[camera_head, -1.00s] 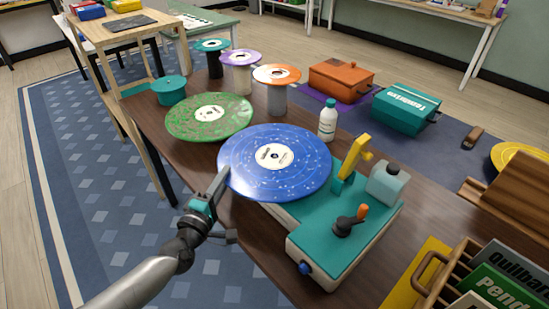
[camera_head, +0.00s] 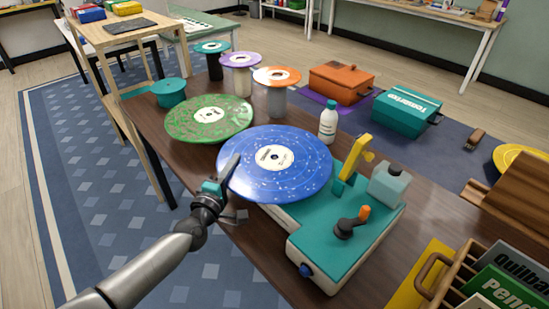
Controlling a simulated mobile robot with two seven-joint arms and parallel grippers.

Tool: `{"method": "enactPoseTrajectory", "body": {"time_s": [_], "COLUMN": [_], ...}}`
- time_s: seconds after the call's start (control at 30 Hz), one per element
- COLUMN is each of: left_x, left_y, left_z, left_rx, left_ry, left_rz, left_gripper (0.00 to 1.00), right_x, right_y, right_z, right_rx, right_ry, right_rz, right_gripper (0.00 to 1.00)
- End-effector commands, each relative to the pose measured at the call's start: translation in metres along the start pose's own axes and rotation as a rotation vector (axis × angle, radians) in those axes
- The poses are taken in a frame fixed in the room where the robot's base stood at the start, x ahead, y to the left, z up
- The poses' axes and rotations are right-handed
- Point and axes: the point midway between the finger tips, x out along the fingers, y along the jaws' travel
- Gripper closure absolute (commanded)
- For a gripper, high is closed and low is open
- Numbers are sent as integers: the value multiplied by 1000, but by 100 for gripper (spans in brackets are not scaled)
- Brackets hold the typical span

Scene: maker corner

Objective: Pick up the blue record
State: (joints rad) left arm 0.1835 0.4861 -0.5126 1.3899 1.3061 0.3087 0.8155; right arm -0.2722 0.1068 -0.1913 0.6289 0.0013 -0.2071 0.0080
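The blue record (camera_head: 290,180) is speckled, with a cream label. It lies flat on the back-left part of the teal and cream record player (camera_head: 310,238). My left gripper (camera_head: 230,170) is at the record's left rim, with a dark finger overlapping the rim from above. My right gripper is not in view.
A green record (camera_head: 180,125) lies just behind the blue one. A white bottle (camera_head: 328,122) stands close to its back-right rim. Several spool-like stands, including an orange-topped one (camera_head: 276,98), are farther back. A wooden crate of sleeves (camera_head: 440,300) is at the lower right.

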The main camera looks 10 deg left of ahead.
Motion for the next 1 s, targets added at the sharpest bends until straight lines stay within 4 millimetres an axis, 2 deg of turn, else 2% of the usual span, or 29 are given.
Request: {"method": "enactPoseTrajectory", "body": {"time_s": [0.03,0.1,1.0], "left_x": [0,0,0], "left_y": [0,0,0], "left_z": [0,0,0], "left_rx": [0,0,1], "left_ry": [0,0,0], "left_rz": [0,0,0], "left_gripper": [93,100,100], "right_x": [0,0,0], "right_y": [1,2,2], "right_z": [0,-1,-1], "right_rx": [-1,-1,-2], "right_ry": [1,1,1], "right_rz": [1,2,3], "right_gripper": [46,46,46]}}
